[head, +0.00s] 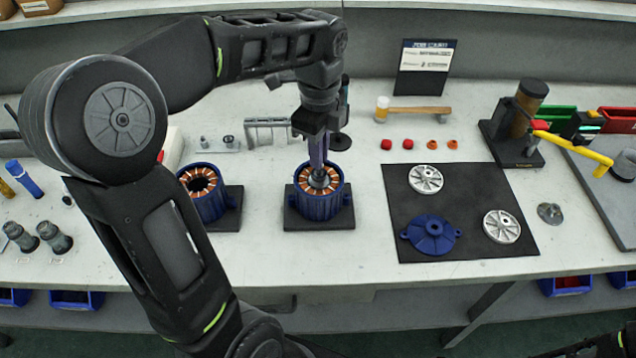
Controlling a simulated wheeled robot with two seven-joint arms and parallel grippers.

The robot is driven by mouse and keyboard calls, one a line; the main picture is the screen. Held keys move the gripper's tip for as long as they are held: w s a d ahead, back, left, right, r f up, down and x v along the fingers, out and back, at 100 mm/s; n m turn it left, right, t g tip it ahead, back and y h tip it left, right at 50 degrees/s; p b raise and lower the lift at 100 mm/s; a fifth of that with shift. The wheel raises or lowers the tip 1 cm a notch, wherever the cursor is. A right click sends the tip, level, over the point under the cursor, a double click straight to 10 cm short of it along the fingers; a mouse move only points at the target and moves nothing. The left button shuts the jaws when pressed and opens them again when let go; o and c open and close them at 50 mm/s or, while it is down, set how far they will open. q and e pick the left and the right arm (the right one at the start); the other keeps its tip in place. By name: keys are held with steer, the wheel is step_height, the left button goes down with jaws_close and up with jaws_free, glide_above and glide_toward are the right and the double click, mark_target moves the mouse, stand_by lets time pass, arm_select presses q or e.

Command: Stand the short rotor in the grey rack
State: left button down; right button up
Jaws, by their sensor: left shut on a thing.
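My left gripper (318,166) points down over the right-hand blue motor housing (319,205), which has copper windings inside and stands on a dark base. The gripper is shut on a grey metal part (320,181) in the middle of the windings, which looks like a rotor with its shaft. Its lower part is hidden in the housing, and I cannot tell its length. Two grey metal pieces (53,237) that look like rotors stand at the far left. My right gripper is not in view.
A second blue housing (207,207) with an open centre stands to the left. A dark mat (462,180) with metal and blue covers lies to the right. My left arm covers much of the left side.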

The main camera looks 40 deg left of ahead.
arm_select(q)
steer(key=shift+r, duration=0.25)
steer(key=shift+r+p, duration=0.85)
steer(key=shift+p, duration=0.05)
steer(key=shift+r, duration=0.15)
steer(key=shift+r+p, duration=1.35)
steer(key=shift+p, duration=0.05)
steer(key=shift+r, duration=0.15)
steer(key=shift+r+p, duration=1.9)
steer(key=shift+r, duration=0.25)
steer(key=shift+f, duration=0.1)
